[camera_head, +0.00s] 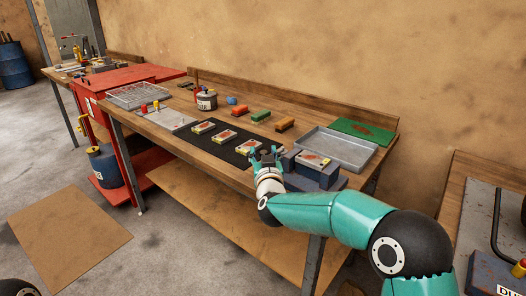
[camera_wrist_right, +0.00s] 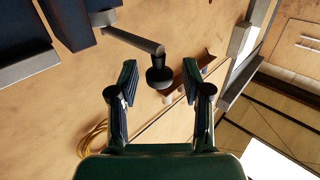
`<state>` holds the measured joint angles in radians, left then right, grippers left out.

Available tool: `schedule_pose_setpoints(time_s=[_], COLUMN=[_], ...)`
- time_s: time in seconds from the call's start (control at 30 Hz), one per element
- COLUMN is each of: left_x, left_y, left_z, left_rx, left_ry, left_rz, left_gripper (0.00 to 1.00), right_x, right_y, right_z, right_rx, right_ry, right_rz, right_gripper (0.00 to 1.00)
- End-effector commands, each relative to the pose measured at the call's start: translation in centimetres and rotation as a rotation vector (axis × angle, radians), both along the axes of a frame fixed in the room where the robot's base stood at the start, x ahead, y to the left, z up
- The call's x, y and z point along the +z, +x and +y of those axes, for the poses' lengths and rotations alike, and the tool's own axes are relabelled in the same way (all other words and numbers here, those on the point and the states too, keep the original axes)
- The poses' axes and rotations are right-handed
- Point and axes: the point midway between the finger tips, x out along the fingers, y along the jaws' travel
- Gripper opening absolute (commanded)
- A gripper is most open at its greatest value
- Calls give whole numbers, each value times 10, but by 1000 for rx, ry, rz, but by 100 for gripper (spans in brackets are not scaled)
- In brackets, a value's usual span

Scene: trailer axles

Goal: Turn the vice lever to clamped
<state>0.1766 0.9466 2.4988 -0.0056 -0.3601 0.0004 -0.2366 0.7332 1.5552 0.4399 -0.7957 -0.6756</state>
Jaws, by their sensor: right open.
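The vice (camera_head: 318,176) is a dark blue-grey block at the front right of the workbench, with a pale plate with a reddish patch (camera_head: 312,160) on it. In the right wrist view the vice (camera_wrist_right: 68,22) is at the top left. Its lever (camera_wrist_right: 135,40) is a grey bar ending in a dark round knob (camera_wrist_right: 158,78). My right gripper (camera_head: 265,156) is at the vice's left side. In the wrist view its open fingers (camera_wrist_right: 159,88) stand either side of the knob, with gaps visible. My left gripper is out of view.
A red cart (camera_head: 125,78) stands left. Floor in front is mostly clear.

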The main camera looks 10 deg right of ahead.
Motion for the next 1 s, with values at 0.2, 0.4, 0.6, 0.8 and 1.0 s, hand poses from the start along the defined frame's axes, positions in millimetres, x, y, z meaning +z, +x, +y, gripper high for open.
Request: schedule_pose_setpoints(time_s=[0.2, 0.4, 0.6, 0.8, 1.0], left_x=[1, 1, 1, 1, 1], left_y=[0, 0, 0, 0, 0], left_z=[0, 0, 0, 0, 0], left_rx=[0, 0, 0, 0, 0], left_ry=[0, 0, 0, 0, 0], left_rz=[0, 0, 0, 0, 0], left_gripper=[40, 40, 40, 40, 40], right_x=[0, 0, 0, 0, 0], right_y=[5, 5, 5, 5, 5], right_z=[-1, -1, -1, -1, -1], right_rx=[0, 0, 0, 0, -3], right_ry=[0, 0, 0, 0, 0], right_rz=[0, 0, 0, 0, 0], right_gripper=[49, 44, 10, 0, 0])
